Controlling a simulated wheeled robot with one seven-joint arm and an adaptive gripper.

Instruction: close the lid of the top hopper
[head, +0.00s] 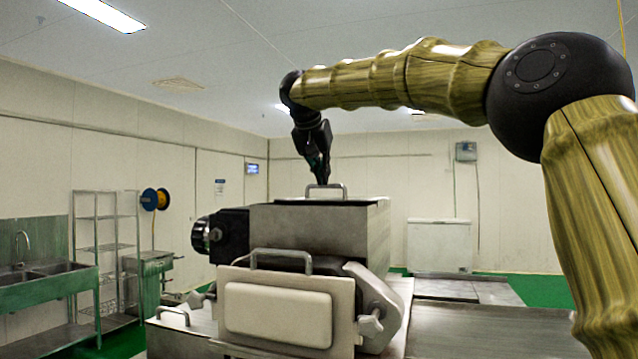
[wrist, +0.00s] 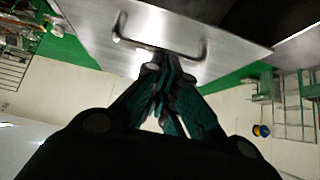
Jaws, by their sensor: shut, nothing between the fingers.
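The top hopper (head: 318,232) is a grey metal box on the machine. Its lid (head: 350,202) lies flat across the top in the head view, with a metal loop handle (head: 326,188) standing on it. In the wrist view the lid (wrist: 103,28) is a bright metal plate and its handle (wrist: 165,51) is a bent bar. My gripper (head: 321,180) points down with its fingertips at the handle. In the wrist view my gripper (wrist: 163,62) is shut and empty, its fingertips close to the bar. I cannot tell whether they touch it.
A front cover (head: 280,312) with its own handle (head: 282,258) and a clamp knob (head: 371,325) are on the machine's near side. A black round part (head: 207,234) sticks out left. A sink (head: 45,275) and shelf rack (head: 104,250) stand far left.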

